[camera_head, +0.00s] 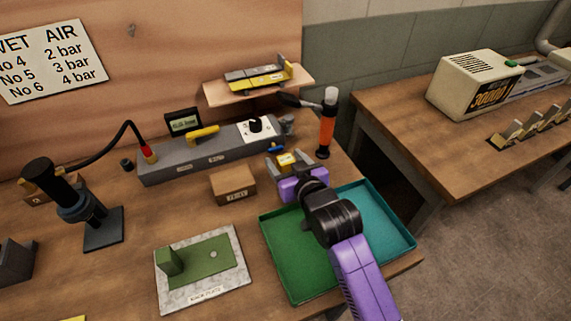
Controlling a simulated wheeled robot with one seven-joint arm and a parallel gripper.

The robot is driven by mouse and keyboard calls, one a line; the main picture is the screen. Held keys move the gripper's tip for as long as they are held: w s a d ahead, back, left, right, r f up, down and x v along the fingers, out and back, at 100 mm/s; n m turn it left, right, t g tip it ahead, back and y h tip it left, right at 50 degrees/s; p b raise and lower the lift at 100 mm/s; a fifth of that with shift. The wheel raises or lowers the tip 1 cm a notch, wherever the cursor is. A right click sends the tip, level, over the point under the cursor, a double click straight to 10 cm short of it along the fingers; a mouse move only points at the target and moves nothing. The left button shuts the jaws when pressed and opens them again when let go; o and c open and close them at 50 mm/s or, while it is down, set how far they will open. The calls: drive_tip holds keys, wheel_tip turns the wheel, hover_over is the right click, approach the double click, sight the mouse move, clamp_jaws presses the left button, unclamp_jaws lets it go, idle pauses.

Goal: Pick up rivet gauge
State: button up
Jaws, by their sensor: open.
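My gripper (290,167), on the purple and black arm, reaches over the back of the green tray. Its grey fingers are apart. A small yellow item with a pale face (286,158) shows at or just beyond the fingertips, with a small blue piece (276,148) behind it. I cannot tell whether the fingers touch the yellow item, or whether it is the rivet gauge. A yellow and grey tool (262,76) lies on the wooden shelf (222,95) at the back. My wrist and arm hide part of the tray.
The green tray (283,272) looks empty where visible. A cardboard box (233,184) and a long grey console (166,172) stand left of my gripper. An orange cylinder tool (326,132) stands upright behind it. A metal plate with a green piece (208,293) lies at the front.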

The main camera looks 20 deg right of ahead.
sight(286, 159)
clamp_jaws()
idle(0.3)
wheel_tip(286, 159, up, 10)
drive_tip(key=shift+r, duration=0.1)
idle(0.5)
